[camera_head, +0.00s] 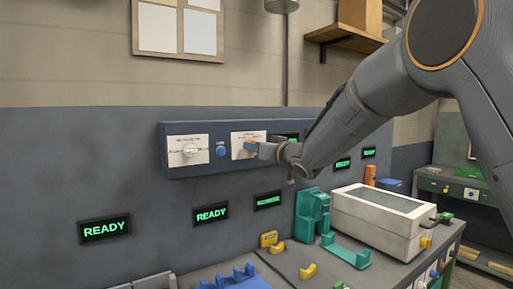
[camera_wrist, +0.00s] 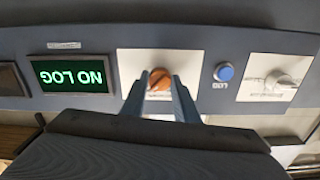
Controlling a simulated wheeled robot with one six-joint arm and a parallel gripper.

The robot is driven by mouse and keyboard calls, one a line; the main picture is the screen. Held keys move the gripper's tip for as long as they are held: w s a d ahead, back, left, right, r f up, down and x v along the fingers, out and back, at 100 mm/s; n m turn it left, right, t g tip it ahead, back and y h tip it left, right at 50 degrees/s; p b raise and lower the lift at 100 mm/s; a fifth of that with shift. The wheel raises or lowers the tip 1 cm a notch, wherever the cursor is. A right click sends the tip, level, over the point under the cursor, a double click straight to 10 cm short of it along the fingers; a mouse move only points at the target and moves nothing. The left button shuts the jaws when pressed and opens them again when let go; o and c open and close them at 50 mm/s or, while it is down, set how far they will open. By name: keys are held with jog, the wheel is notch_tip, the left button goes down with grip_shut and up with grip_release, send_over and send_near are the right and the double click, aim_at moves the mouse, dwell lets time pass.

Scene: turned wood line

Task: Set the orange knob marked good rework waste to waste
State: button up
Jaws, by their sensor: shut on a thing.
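The orange knob (camera_wrist: 160,79) sits on a white plate (camera_wrist: 134,62) in the middle of the blue-grey panel. In the wrist view my gripper (camera_wrist: 160,88) reaches the knob with one finger on each side, shut on it. In the head view the knob (camera_head: 250,146) shows just at the tip of my gripper (camera_head: 254,149), partly covered by it. The plate's lettering and the knob's pointer setting are too small or hidden to read.
A blue button (camera_wrist: 224,72) and a white knob (camera_wrist: 278,82) are beside the orange knob's plate. A display (camera_wrist: 71,75) reads NO LOG, upside down in the wrist view. Below the panel, a white box (camera_head: 380,215) and green fixture (camera_head: 311,214) stand on the bench.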

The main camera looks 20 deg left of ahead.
jog(key=o, duration=1.1)
jog(key=shift+a, duration=0.15)
jog(key=shift+c, duration=0.2)
jog(key=b+v, duration=0.2)
jog(key=v, duration=0.6)
jog(key=shift+b, duration=0.4)
